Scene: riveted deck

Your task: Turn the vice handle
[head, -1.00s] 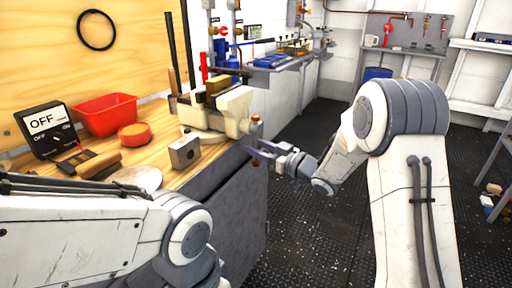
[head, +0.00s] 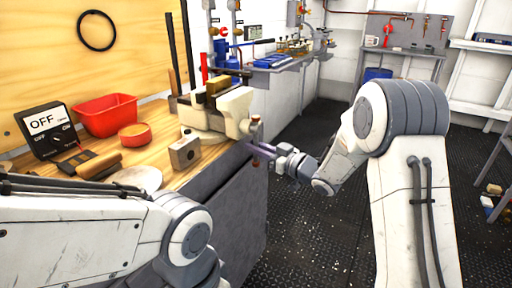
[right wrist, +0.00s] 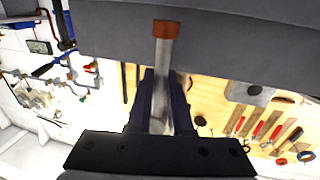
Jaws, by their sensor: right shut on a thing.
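The vice (head: 236,108), cream with dark jaws and a wooden block in them, is fixed at the edge of the wooden workbench. Its handle (head: 255,131) is a metal bar with a red-brown end, standing about upright at the vice's front. My right gripper (head: 260,149) is shut on the handle's lower part. In the right wrist view the handle (right wrist: 161,75) runs between the dark fingers (right wrist: 160,105), its brown end sticking out past them.
On the workbench (head: 217,151) are a metal block (head: 184,153), a red bin (head: 106,115), a red round tin (head: 134,135) and an OFF display box (head: 47,130). The grey bench front lies close to my right gripper.

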